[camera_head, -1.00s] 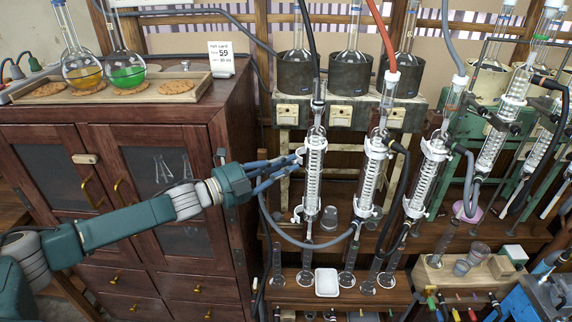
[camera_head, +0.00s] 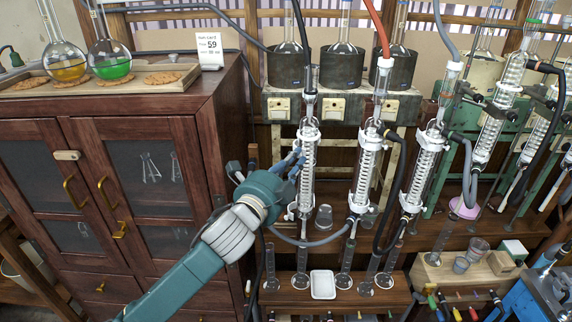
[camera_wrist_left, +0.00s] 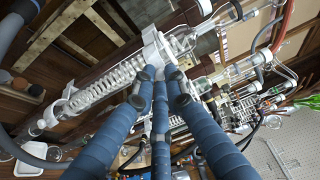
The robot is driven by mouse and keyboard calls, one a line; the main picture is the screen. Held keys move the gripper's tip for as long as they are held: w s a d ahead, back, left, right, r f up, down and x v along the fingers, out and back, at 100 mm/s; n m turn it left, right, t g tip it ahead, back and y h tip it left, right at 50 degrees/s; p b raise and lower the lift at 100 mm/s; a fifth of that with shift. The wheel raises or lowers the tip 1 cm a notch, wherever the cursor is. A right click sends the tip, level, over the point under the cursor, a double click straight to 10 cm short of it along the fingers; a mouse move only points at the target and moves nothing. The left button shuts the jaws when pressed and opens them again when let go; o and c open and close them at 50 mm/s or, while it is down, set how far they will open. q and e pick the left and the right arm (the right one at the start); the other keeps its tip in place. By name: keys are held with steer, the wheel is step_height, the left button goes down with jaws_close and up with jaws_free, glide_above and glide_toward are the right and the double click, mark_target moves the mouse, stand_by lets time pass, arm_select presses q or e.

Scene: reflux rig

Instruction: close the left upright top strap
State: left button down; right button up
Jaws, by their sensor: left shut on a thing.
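The left upright is a glass condenser (camera_head: 308,160) with a white coil inside, standing nearly vertical left of the other condensers. Its white top strap (camera_head: 308,131) wraps the upper end; it also shows in the wrist view (camera_wrist_left: 153,50). My left gripper (camera_head: 297,161) is at the condenser's left side, just below the strap band. In the wrist view its blue fingers (camera_wrist_left: 160,78) meet the strap's lower edge and are closed on part of it. The fingers hide that part, so I cannot tell how the strap's ends sit. My right gripper is not in view.
A wooden cabinet (camera_head: 120,170) stands on the left, with a tray (camera_head: 150,86) of flasks on top. More condensers with hoses stand close on the right, the nearest one (camera_head: 366,165) beside the left upright. A white dish (camera_head: 323,284) sits on the shelf below.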

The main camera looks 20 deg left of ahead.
arm_select(q)
steer(key=shift+w+d+n+g+y+b, duration=0.3)
steer(key=shift+d+n+y+b, duration=0.6)
steer(key=shift+y, duration=0.8)
steer(key=shift+w+d+n+g+y+b, duration=0.1)
steer(key=shift+w+d+n+y+b, duration=0.4)
steer(key=shift+n+y, duration=1)
steer(key=shift+w+d+n+g+y+b, duration=0.2)
steer(key=shift+d+n+y+b, duration=0.5)
steer(key=shift+y, duration=1.2)
steer(key=shift+d, duration=0.15)
steer(key=c, duration=1.8)
jaws_free()
steer(key=shift+w, duration=0.1)
steer(key=shift+o, duration=0.2)
step_height(320, 180, up, 10)
